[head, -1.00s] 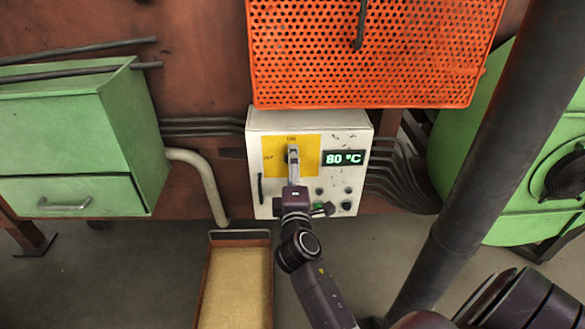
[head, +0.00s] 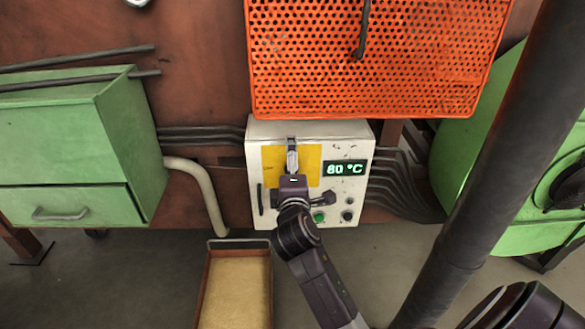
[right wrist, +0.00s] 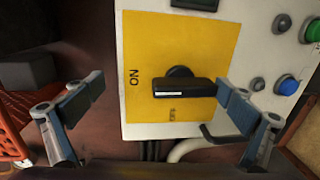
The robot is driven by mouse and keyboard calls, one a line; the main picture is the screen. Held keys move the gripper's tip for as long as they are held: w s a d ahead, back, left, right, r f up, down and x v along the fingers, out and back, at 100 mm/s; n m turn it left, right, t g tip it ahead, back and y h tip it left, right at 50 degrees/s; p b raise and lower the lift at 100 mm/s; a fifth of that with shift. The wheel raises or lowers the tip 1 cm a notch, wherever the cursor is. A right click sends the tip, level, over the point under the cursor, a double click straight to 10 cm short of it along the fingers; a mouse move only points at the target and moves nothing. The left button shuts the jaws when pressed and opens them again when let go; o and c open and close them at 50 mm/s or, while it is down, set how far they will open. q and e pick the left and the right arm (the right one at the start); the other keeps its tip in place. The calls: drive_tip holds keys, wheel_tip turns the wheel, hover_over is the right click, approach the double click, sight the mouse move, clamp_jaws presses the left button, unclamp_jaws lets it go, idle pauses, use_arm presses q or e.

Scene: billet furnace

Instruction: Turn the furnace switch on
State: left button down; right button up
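The furnace switch is a black bar handle (right wrist: 185,88) on a yellow plate (right wrist: 200,45), on a white control box (head: 262,133). In the right wrist view the bar lies lengthwise along the direction of the "ON" mark, its white line at the end nearer that mark. "OFF" is printed below the bar. My right gripper (head: 292,160) is in front of the plate and hides the handle in the head view. In the right wrist view its fingers (right wrist: 158,92) are wide apart, one near the bar's right end; contact is unclear. My left gripper is out of view.
The box display (head: 346,168) reads 80 °C. A green button (head: 319,216) and small knobs are close below the gripper. An orange perforated panel (head: 375,60) hangs above the box. A green cabinet (head: 60,140) is left; a tray (head: 236,290) is below.

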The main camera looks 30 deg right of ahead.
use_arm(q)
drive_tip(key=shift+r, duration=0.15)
use_arm(e)
drive_tip(key=shift+t, duration=0.7)
drive_tip(key=r, duration=0.7)
drive_tip(key=shift+s+a, duration=0.2)
drive_tip(key=shift+s, duration=0.1)
drive_tip(key=shift+g, duration=0.6)
drive_tip(key=f, duration=0.5)
drive_tip(key=shift+w+f, duration=0.2)
drive_tip(key=shift+w, duration=0.05)
drive_tip(key=shift+c, duration=0.7)
drive_tip(key=shift+s+a+r, duration=0.1)
drive_tip(key=shift+s+r, duration=0.05)
drive_tip(key=shift+s, duration=0.1)
drive_tip(key=shift+c, duration=0.3)
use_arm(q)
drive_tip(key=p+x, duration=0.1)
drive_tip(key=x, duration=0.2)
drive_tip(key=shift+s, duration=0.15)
use_arm(e)
drive_tip(key=f+v, duration=0.1)
drive_tip(key=v, duration=0.8)
drive_tip(key=shift+f, duration=0.35)
drive_tip(key=shift+s, duration=0.15)
